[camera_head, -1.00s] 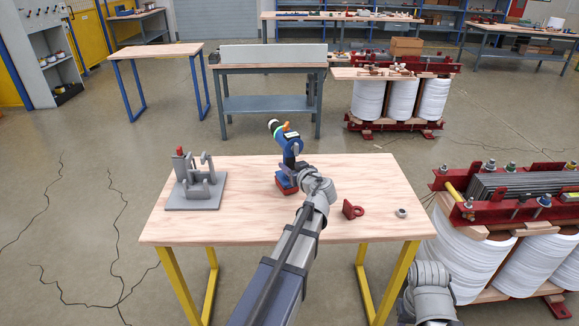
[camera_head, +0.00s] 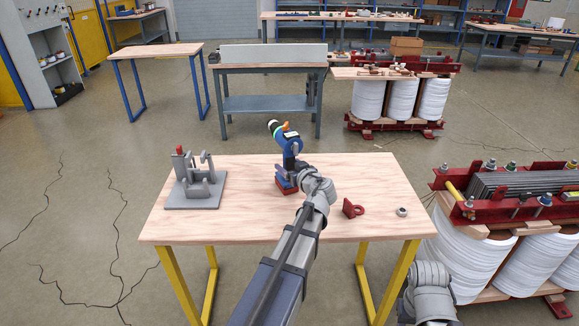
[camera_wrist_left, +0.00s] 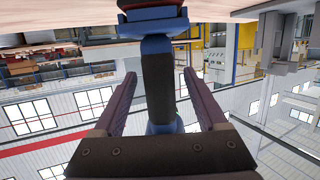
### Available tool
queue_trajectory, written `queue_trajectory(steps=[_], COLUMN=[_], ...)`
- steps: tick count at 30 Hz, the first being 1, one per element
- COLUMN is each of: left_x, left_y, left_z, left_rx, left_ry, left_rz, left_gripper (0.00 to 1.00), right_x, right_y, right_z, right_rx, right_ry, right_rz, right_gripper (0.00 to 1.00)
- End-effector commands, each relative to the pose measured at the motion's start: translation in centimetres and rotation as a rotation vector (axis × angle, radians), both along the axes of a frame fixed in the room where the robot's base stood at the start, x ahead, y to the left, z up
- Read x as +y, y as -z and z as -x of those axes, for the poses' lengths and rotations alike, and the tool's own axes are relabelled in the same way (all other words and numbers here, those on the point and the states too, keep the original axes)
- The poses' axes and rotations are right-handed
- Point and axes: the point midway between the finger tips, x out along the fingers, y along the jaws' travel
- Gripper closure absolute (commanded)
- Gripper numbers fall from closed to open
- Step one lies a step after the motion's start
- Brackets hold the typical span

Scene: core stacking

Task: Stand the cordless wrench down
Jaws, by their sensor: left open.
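The cordless wrench (camera_head: 283,133), blue with a dark handle, is upright on the wooden table (camera_head: 245,222), its head pointing up and to the left. Its blue foot has a red part under it, which appears to rest on the table. My left gripper (camera_head: 295,167) is at the handle. In the left wrist view, the two fingers of my left gripper (camera_wrist_left: 161,78) are open on either side of the wrench handle (camera_wrist_left: 158,75), with gaps on both sides. The wrench foot is at the top of that view. My right gripper is not in view.
A grey fixture (camera_head: 195,202) with a red-topped post stands on the table's left side. A red bracket (camera_head: 352,209) and a small metal ring (camera_head: 401,212) lie to the right. A large red-framed coil unit (camera_head: 478,240) stands right of the table. The table's back right is clear.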

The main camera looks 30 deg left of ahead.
Motion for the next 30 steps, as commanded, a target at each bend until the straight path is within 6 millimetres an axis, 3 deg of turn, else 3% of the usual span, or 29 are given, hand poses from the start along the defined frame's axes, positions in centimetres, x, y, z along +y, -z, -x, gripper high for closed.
queue_trajectory(steps=[5, 18, 30], left_x=[-0.4, -5.4, -6.1], left_y=[-0.1, -1.8, -1.9], left_z=[0.3, 4.0, 4.5], left_rx=[0.0, 0.001, 0.0], left_ry=[0.001, 0.001, 0.0], left_rz=[0.002, 0.0, 0.0], left_gripper=[0.25, 0.25, 0.25], right_x=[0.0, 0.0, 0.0], right_y=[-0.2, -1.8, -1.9], right_z=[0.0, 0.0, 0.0], right_rx=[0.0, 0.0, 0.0], right_ry=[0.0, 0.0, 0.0], right_rz=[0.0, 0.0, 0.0], right_gripper=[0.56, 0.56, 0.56])
